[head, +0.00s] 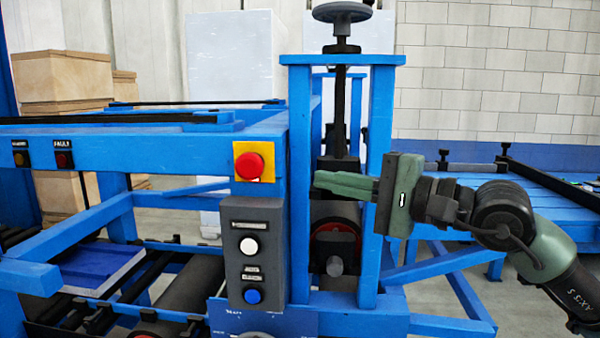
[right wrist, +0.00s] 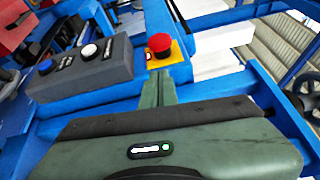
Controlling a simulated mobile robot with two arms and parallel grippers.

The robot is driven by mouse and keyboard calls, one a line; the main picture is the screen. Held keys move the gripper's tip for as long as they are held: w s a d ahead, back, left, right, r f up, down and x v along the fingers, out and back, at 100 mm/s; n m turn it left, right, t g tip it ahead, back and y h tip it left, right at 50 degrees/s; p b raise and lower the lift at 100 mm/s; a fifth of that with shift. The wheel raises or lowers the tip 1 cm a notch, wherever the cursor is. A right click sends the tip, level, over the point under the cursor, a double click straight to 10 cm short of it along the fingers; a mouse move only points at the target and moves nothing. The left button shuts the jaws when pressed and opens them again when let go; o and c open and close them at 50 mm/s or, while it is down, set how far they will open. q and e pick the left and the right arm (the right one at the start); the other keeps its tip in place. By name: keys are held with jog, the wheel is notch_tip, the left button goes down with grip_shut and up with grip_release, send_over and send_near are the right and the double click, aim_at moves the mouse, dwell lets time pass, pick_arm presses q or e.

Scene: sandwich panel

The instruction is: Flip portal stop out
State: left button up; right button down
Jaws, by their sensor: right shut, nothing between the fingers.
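My right gripper (head: 318,181) reaches in from the right with its fingers shut and empty, pointing left. In the head view its fingertips overlap the blue portal frame (head: 376,130), in front of the black spindle and roller (head: 335,215). The right wrist view shows the closed green fingers (right wrist: 160,82) pointing toward the red button (right wrist: 159,43) on its yellow plate. That button (head: 249,166) is left of the fingertips in the head view, with a visible gap. I cannot clearly pick out the portal stop in either view. My left gripper is not in view.
A grey control box (head: 252,250) with white and blue buttons hangs below the red button. A black handwheel (head: 342,12) tops the portal. A blue roller table (head: 520,175) stands at right. Brown boxes (head: 62,85) are stacked at back left.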

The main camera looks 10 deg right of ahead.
aim_at(252, 164)
jog(key=p+x, duration=0.5)
jog(key=x, duration=0.4)
jog(key=shift+w+a, duration=0.15)
jog(key=shift+w, duration=0.05)
jog(key=b, duration=0.1)
jog(key=s+b, duration=0.1)
jog(key=b, duration=0.1)
jog(key=shift+s+a+f, duration=0.2)
jog(key=shift+f, duration=0.05)
jog(key=shift+s+r, duration=0.1)
jog(key=shift+r, duration=0.05)
jog(key=shift+s+r, duration=0.1)
jog(key=shift+r, duration=0.1)
